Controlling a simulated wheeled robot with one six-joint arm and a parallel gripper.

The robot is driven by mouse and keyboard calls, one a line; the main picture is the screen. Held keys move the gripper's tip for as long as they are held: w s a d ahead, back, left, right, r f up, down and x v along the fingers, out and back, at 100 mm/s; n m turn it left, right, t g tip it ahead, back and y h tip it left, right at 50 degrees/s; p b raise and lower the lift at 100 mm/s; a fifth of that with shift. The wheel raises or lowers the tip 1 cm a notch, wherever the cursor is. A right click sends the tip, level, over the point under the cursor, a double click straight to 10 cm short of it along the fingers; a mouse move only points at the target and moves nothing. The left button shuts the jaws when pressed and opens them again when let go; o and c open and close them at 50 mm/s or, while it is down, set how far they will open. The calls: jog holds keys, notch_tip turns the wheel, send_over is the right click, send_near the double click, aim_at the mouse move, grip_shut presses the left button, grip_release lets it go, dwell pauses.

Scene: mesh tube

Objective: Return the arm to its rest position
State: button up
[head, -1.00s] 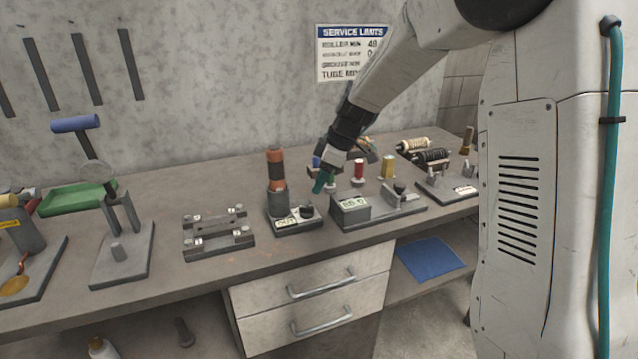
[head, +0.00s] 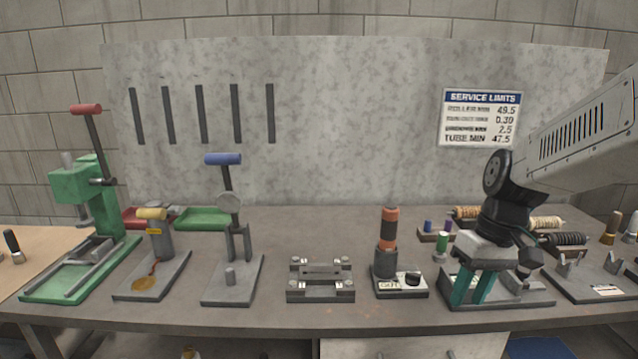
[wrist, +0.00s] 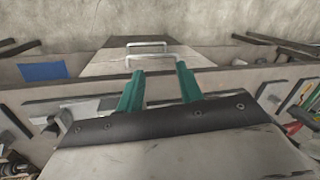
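My gripper (head: 472,290) hangs over the right part of the workbench in the head view, with its two green fingers pointing down and a gap between them. The fingers also show in the wrist view (wrist: 160,92), apart, with nothing between them. My gripper hides much of a grey measuring stand (head: 540,296) behind it. The arm comes in from the right edge of the head view, so most of it is out of frame.
The workbench (head: 270,318) carries a stand with a black and orange cylinder (head: 389,240), a grey fixture (head: 320,280), a blue-handled press (head: 230,275) and a green press (head: 85,260). Drawer handles (wrist: 147,45) show in the wrist view. Space above the left bench is free.

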jog(key=s+r+m+t+h, duration=0.1)
jog(key=s+r, duration=0.1)
jog(key=s, duration=0.7)
jog(key=s+r+m+t+h, duration=0.1)
jog(key=s+r, duration=0.2)
jog(key=s, duration=0.7)
jog(key=shift+m, duration=0.4)
